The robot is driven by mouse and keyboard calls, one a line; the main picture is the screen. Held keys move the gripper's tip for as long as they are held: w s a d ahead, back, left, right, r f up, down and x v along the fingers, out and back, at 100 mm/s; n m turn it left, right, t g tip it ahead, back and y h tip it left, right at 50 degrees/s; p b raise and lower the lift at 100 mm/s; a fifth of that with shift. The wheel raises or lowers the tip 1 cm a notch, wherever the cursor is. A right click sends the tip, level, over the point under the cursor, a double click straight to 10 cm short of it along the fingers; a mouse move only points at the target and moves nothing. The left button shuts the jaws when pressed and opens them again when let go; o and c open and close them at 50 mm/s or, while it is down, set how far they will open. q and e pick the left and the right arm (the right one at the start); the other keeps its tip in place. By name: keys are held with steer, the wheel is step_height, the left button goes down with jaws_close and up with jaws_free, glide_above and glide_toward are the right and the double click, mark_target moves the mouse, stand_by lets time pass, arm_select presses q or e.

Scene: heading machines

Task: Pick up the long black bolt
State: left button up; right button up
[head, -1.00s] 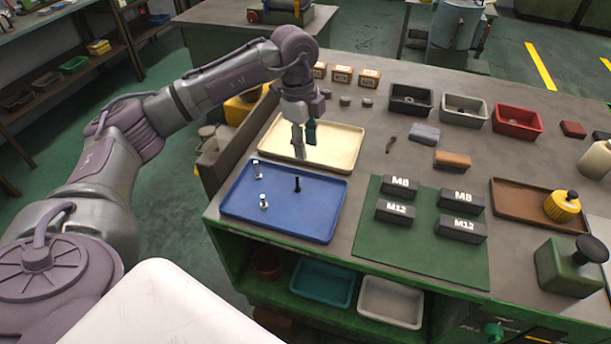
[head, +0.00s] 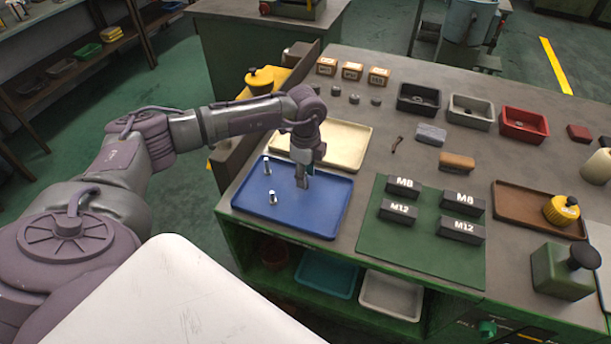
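The blue tray (head: 325,222) lies at the near left of the workbench. Two silver bolts stand upright in it, one farther back (head: 266,165) and one nearer (head: 272,197). My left gripper (head: 303,182) points down over the right part of the blue tray. The black bolt does not show now; the gripper covers the spot where it stood. I cannot tell whether the fingers are open or closed around it. My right gripper is not in view.
A cream tray (head: 352,143) lies just behind the blue tray. A green mat (head: 400,247) with several dark labelled blocks lies to the right. Black (head: 417,100), grey (head: 470,112) and red (head: 524,124) bins stand at the back.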

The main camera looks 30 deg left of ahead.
arm_select(q)
steer(key=shift+f, duration=0.9)
steer(key=shift+c, duration=0.2)
jaws_close()
steer(key=shift+r, duration=0.1)
